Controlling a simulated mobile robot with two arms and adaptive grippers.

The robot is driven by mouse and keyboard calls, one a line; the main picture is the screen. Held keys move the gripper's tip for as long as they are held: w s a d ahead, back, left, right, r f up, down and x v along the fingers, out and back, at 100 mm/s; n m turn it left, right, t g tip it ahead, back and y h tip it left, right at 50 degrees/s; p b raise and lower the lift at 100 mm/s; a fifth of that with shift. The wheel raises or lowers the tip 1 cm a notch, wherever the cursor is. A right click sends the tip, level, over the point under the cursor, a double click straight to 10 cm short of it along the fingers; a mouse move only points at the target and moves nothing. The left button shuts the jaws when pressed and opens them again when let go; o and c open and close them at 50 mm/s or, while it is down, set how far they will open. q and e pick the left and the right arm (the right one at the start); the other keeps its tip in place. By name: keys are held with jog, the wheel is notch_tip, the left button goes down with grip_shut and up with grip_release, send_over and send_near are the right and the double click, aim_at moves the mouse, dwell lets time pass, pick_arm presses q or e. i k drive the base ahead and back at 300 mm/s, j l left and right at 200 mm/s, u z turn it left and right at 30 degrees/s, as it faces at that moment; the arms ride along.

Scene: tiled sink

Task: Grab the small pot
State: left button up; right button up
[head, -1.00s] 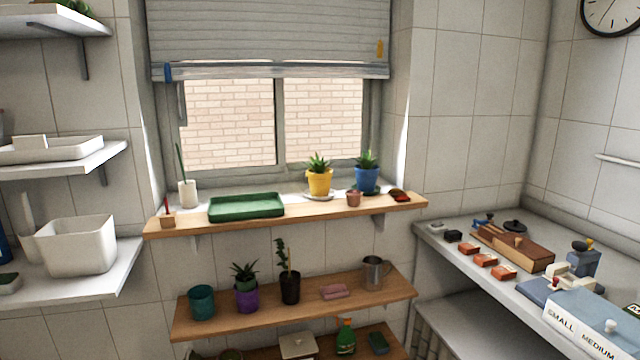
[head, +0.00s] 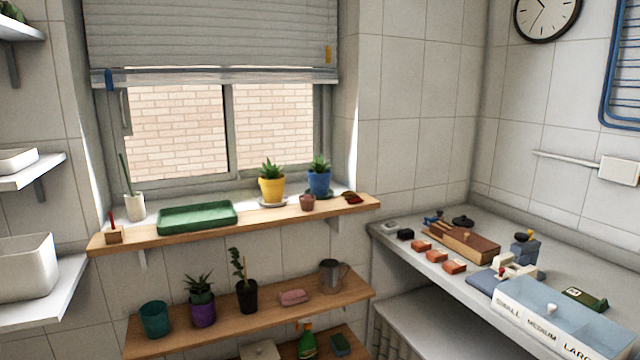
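A small reddish-brown pot (head: 307,202) stands empty-looking on the upper wooden shelf (head: 345,209) below the window. It is in front of a yellow pot (head: 271,188) and a blue pot (head: 319,182), both holding green plants. On the lower wooden shelf (head: 222,317) stand a teal pot (head: 155,319), a purple pot (head: 203,311) with a plant and a black pot (head: 247,296) with a plant. Neither of my grippers shows in the head view.
A green tray (head: 197,217) lies left of the small pot. A metal mug (head: 331,275) stands on the lower shelf. The right counter (head: 400,245) holds a wooden box, several orange blocks and a labelled box (head: 545,318). White shelves (head: 45,290) are at left.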

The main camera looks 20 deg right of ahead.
aim_at(307, 201)
jog(key=i+l+u, duration=0.1)
jog(key=i+l, duration=0.15)
jog(key=i+l+u, duration=0.1)
jog(key=i+l, duration=0.15)
jog(key=l, duration=0.15)
jog(key=i+l+u, duration=0.1)
jog(key=i+l, duration=0.15)
jog(key=l, duration=0.15)
jog(key=i+l, duration=0.2)
jog(key=l, duration=0.15)
jog(key=u, duration=0.05)
